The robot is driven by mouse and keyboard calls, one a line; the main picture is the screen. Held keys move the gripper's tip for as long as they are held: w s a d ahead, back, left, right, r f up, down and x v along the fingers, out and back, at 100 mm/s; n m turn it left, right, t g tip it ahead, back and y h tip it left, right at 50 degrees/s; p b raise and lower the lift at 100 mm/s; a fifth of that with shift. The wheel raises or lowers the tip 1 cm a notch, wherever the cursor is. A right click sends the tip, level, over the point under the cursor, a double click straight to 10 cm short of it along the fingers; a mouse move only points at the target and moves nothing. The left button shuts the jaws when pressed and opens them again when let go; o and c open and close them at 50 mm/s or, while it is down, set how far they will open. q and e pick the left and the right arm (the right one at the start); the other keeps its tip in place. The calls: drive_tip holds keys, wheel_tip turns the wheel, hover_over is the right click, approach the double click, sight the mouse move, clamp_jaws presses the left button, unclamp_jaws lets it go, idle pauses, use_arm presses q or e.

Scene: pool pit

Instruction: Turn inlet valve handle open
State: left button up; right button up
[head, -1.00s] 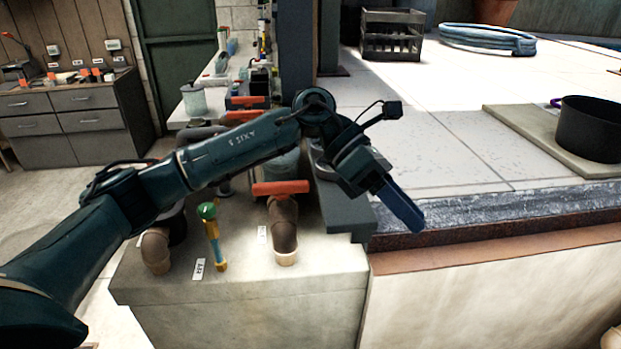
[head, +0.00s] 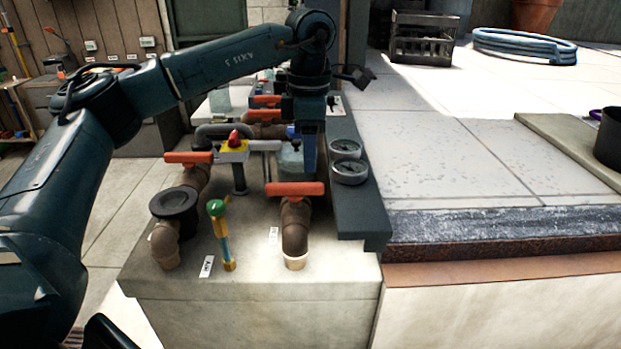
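Several orange-red valve handles sit on brown pipes on a concrete block. The front handle (head: 294,189) lies crosswise on a bent pipe (head: 295,225). Another handle (head: 188,157) lies crosswise at the left, and more show behind. I cannot tell which is the inlet one; the small white labels are unreadable. My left gripper (head: 309,168) points down just behind and above the right end of the front handle; no clear contact shows. Its blue fingers overlap in this view, so their opening is hidden. My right gripper is not in view.
Two round gauges (head: 348,160) stand on a dark ledge right of the gripper. A green-topped yellow and blue tool (head: 220,235) stands at the block's front. A yellow piece with a red knob (head: 232,148) is between the pipes. A black crate (head: 421,38) and blue hose (head: 525,44) lie behind.

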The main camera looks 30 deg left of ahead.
sight(310, 184)
use_arm(q)
wheel_tip(310, 184, down, 6)
drive_tip(key=shift+f, duration=0.15)
idle(0.3)
clamp_jaws()
